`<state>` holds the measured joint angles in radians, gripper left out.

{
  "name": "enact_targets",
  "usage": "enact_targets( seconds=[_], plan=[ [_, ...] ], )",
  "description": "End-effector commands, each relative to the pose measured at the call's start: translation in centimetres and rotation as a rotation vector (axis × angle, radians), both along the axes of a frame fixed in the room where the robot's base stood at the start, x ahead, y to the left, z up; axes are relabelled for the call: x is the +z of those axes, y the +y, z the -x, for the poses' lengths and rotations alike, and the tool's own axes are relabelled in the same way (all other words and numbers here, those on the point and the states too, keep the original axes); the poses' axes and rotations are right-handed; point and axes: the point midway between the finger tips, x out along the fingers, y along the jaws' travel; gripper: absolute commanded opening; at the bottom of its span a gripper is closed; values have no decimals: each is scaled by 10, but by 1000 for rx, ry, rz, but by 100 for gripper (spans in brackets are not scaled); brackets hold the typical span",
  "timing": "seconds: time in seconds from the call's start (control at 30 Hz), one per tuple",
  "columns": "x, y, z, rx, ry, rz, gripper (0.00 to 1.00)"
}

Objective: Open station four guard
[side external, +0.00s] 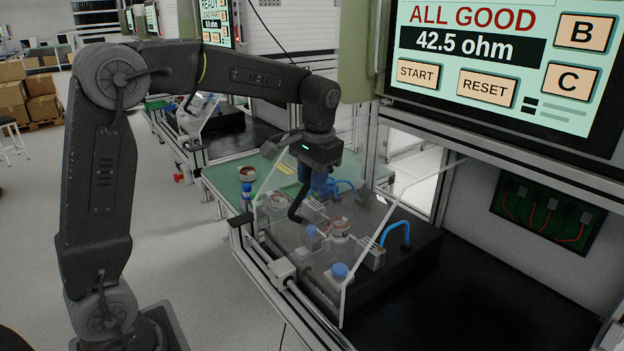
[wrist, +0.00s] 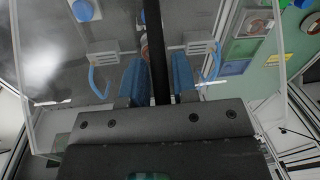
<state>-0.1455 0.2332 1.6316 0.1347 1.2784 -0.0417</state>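The clear station guard (side external: 282,237), with pale edges, slants over a fixture on the bench. Under it are a copper-wound stator (side external: 340,229) and blue-capped parts (side external: 339,271). The guard's black handle (side external: 295,211) curves beside my gripper (side external: 319,187) in the side view. In the wrist view the handle (wrist: 157,45) is a black bar running between the blue fingers of my gripper (wrist: 159,79). The fingers lie close on both sides and look shut on it. The fingertips' contact is partly hidden. The clear panel also shows in the wrist view (wrist: 55,60).
A screen (side external: 500,60) above the bench reads ALL GOOD, 42.5 ohm, with START and RESET buttons. A green work surface (side external: 228,178) with a stator lies beyond the guard. Blue hoses (side external: 395,228) sit by the black base. A circuit panel (side external: 547,214) hangs at right.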

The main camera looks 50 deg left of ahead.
Motion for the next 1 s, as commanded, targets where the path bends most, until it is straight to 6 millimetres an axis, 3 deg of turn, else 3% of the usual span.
enact_targets(
  seconds=[0.37,0.67,1.0],
  plan=[
    [-7,1,0,0,0,0,26],
    [-7,1,0,0,0,0,0],
    [-6,1,0,0,0,0,0]
  ],
)
